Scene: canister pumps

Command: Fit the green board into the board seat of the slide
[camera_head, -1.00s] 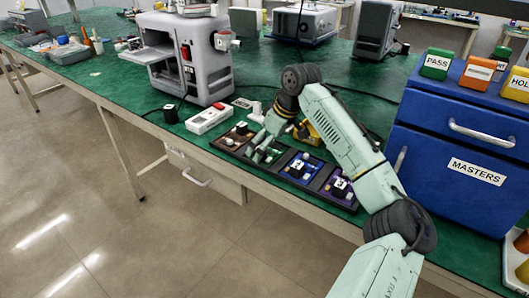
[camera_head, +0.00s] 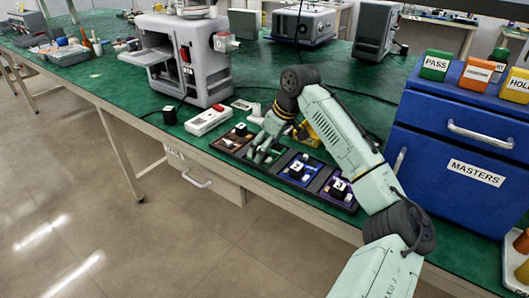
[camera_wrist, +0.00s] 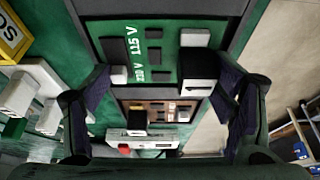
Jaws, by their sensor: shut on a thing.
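The green board (camera_wrist: 160,50) lies in a compartment of the dark tray (camera_wrist: 85,25), with "115 V" and "230 V" lettering, dark blocks and pale parts on it. My gripper (camera_wrist: 160,98) has its fingers at the board's left and right sides and is shut on it. In the head view my gripper (camera_head: 260,152) reaches down into the tray and partly hides the green board (camera_head: 276,153). The board looks level and low in its compartment; whether it is clear of the tray floor I cannot tell. I cannot make out the slide's board seat.
The tray also holds brown (camera_head: 236,136), blue (camera_head: 299,168) and purple (camera_head: 338,187) boards. A white and red device (camera_head: 207,120) stands left of it. A grey machine (camera_head: 187,62) with an open front stands behind. A blue "MASTERS" cabinet (camera_head: 455,145) stands at the right.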

